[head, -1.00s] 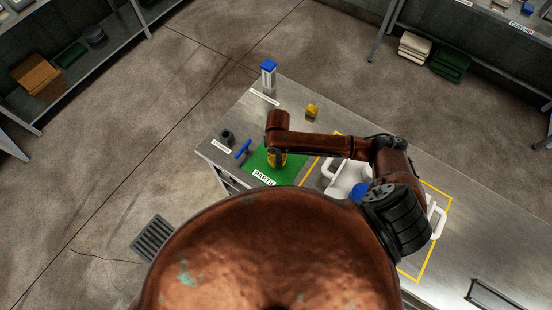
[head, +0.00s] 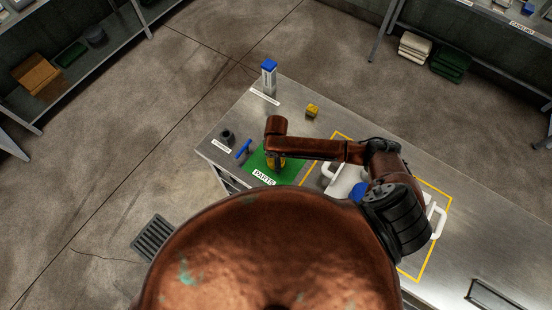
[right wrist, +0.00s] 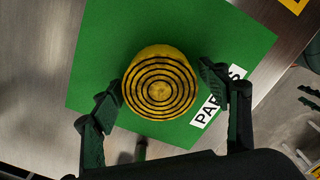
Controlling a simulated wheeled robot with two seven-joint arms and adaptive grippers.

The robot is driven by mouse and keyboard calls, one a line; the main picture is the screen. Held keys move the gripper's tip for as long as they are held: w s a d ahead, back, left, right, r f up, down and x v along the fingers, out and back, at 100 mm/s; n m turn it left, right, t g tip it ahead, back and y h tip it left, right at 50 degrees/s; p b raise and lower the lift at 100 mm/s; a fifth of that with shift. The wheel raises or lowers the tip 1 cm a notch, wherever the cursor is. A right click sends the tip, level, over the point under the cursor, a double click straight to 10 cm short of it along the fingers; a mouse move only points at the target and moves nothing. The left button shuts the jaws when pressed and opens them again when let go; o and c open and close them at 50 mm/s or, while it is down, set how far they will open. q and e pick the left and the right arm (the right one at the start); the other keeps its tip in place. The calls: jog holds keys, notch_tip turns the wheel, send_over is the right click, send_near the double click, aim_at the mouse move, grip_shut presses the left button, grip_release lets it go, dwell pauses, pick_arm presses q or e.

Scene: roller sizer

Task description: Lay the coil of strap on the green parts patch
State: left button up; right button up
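The coil of strap (right wrist: 158,84), yellow with dark rings, lies flat over the green parts patch (right wrist: 105,45) in the right wrist view. My right gripper (right wrist: 162,88) has its fingers spread on either side of the coil. A narrow gap shows at the right finger, while the left fingertip is very close to the coil's edge. In the head view the coil (head: 283,162) is mostly hidden under my right wrist, above the green patch (head: 258,161) with its PARTS label. My left gripper is not in view.
Beside the patch on the bench are a blue-handled tool (head: 243,149) and a dark cup-like piece (head: 228,135). A yellow block (head: 312,111) and a blue-topped stand (head: 268,78) are farther back. A white tray (head: 346,185) sits inside a yellow outline at right.

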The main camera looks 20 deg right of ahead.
jog(key=shift+o, duration=0.3)
jog(key=shift+r, duration=0.1)
notch_tip(320, 180, up, 12)
dwell(0.4)
jog(key=shift+a, duration=0.15)
